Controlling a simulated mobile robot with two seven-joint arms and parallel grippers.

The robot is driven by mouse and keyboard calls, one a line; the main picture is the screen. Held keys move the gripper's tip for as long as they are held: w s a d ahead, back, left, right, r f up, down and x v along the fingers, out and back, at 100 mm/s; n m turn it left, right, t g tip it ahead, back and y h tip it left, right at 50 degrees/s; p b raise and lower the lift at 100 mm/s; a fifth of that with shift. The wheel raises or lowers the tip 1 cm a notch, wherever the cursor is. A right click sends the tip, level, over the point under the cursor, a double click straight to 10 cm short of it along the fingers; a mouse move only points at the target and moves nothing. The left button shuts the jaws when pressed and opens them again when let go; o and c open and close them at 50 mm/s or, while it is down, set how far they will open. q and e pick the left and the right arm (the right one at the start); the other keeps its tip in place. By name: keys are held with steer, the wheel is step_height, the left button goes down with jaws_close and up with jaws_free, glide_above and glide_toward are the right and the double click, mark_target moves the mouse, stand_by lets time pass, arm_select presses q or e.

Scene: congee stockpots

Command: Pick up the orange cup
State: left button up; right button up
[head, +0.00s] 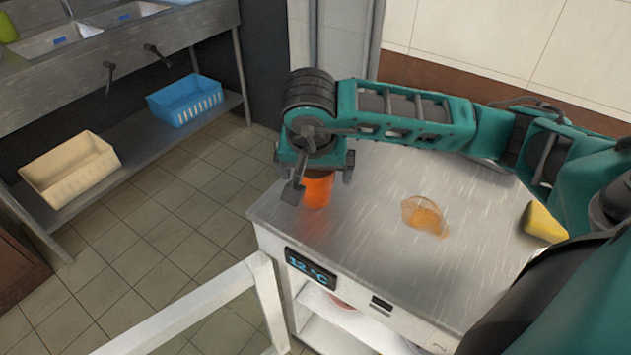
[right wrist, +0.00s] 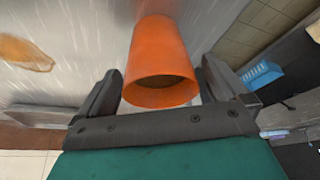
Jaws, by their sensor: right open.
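The orange cup (head: 317,192) stands near the left edge of the metal countertop in the head view, partly hidden by my right gripper. My right gripper (head: 321,180) is above and around the cup, with a finger on either side. In the right wrist view the cup (right wrist: 161,60) shows between the two open fingers (right wrist: 163,86), its open rim facing the camera. Gaps show between the cup and the fingers. My left gripper is in neither view.
The metal countertop (head: 370,245) also holds an orange-brown translucent item (head: 424,216) and a yellow object (head: 541,223) near my right arm. A white open door or frame (head: 215,298) stands in front. A blue basket (head: 185,100) and cream bin (head: 70,170) sit on a low shelf.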

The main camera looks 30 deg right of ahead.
steer(key=shift+w+d+f, duration=0.15)
steer(key=shift+w+f, duration=0.1)
steer(key=shift+f, duration=0.4)
steer(key=shift+c, duration=0.4)
steer(key=c, duration=1)
